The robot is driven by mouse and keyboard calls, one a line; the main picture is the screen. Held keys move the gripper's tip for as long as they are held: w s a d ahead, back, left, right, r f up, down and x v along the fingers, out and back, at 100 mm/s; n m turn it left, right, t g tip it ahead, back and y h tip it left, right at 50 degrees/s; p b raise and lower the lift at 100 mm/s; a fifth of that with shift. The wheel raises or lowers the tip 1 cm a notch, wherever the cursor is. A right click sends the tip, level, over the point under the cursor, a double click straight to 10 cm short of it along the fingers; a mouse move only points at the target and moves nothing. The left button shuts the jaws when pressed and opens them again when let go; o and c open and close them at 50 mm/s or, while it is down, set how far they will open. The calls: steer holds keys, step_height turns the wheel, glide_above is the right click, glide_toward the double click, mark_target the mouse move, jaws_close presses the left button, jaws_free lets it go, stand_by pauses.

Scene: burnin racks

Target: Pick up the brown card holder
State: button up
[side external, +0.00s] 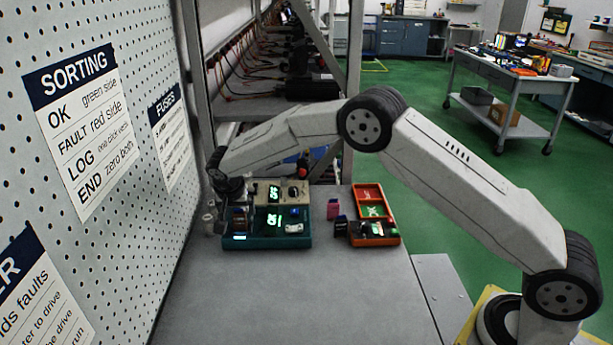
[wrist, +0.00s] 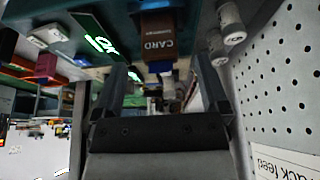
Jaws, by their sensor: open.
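The brown card holder (wrist: 159,40), lettered CARD, shows at the top middle of the wrist view, with a blue piece just below it. My gripper (wrist: 162,82) is open, its two dark fingers to either side of the space below the card holder in that picture. The card holder lies ahead of the fingertips, and nothing shows held between them. In the side external view my gripper (side external: 228,192) is at the left end of the teal tray (side external: 268,243), low over it.
The pegboard (side external: 130,110) stands close on the left, with white cylinders (wrist: 231,22) near it. An orange tray (side external: 394,217) with a lit green panel lies right of the teal tray, a pink block (side external: 333,208) between them. The front of the grey bench (side external: 290,300) is clear.

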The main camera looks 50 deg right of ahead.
mark_target(238, 213)
steer(key=shift+x, duration=1.75)
jaws_close()
steer(key=shift+r, duration=0.2)
steer(key=shift+r, duration=0.6)
steer(key=s+d+r, duration=0.1)
steer(key=s+r, duration=1)
steer(key=s, duration=0.3)
steer(key=shift+r, duration=0.2)
